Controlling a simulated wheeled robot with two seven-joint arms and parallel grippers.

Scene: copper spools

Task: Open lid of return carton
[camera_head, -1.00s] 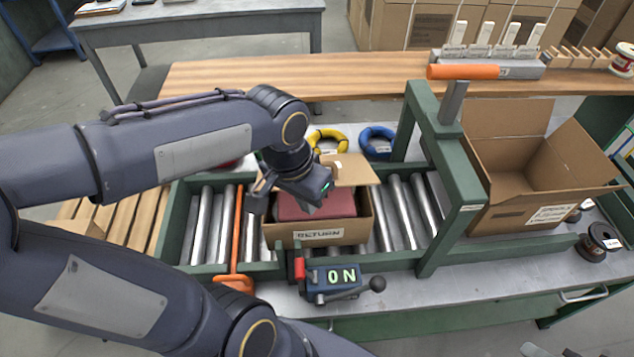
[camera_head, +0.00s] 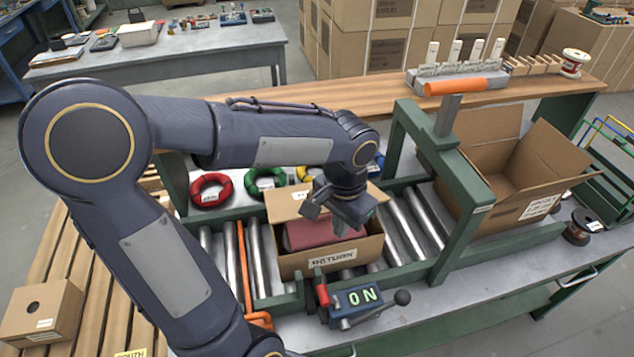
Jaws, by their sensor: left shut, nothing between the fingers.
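The return carton (camera_head: 292,266) is a brown box with a RETURN label on its front, standing on the roller conveyor. A flap shows at its back left (camera_head: 285,205) and another at its back right (camera_head: 376,194). Its top is open in front, and a dull red block (camera_head: 302,236) shows inside. My left gripper (camera_head: 322,212) is over the carton's opening, shut and empty, above the red block. The gripper and wrist hide the middle of the back edge. I cannot tell whether the fingers touch a flap. My right gripper is out of view.
A green gate frame (camera_head: 462,190) stands just right of the carton, with a larger open carton (camera_head: 500,207) beyond it. An ON switch box (camera_head: 356,302) with a lever is in front. Red (camera_head: 211,189) and green (camera_head: 265,180) rings lie behind the rollers.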

